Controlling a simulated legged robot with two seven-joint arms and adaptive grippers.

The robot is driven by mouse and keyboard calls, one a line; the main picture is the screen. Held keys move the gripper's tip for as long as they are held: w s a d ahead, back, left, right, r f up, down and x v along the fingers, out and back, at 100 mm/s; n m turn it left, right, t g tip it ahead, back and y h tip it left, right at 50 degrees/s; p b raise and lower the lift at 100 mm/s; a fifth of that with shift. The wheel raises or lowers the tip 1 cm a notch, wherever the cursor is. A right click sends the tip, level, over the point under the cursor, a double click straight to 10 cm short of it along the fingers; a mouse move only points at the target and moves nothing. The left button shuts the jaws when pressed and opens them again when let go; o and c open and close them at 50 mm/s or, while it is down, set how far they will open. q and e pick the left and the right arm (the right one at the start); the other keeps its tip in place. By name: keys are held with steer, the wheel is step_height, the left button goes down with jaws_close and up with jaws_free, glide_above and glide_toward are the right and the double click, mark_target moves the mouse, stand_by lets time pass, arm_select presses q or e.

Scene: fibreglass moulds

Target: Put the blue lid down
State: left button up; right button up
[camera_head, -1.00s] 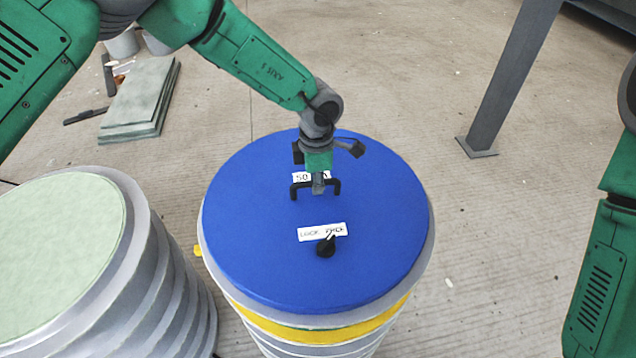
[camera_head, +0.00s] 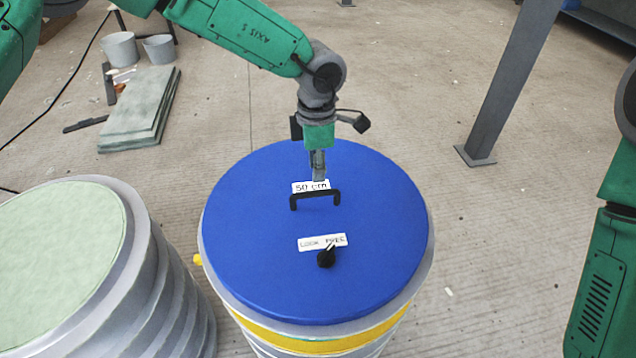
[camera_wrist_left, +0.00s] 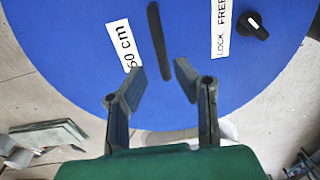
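The blue lid (camera_head: 375,215) lies flat on top of a grey ribbed drum with a yellow band (camera_head: 300,335). The lid carries a black handle (camera_head: 316,198), a "50 cm" label and a black knob (camera_head: 326,257) beside a "LOCK FREE" label. My left gripper (camera_head: 318,178) is above the lid, just behind the handle and apart from it. In the left wrist view, its two fingers (camera_wrist_left: 160,82) are spread with nothing between them, and the handle (camera_wrist_left: 158,45) is beyond the tips. My right gripper is out of view; only part of my right arm shows.
A second grey ribbed drum with a pale green top (camera_head: 55,255) stands close at the left. Flat greenish slabs (camera_head: 142,105) and buckets (camera_head: 120,48) sit on the floor behind. A grey post (camera_head: 510,80) stands at the back right.

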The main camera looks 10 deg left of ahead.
mark_target(318, 191)
arm_select(q)
steer(key=shift+d+r, duration=0.2)
steer(key=shift+r, duration=1.7)
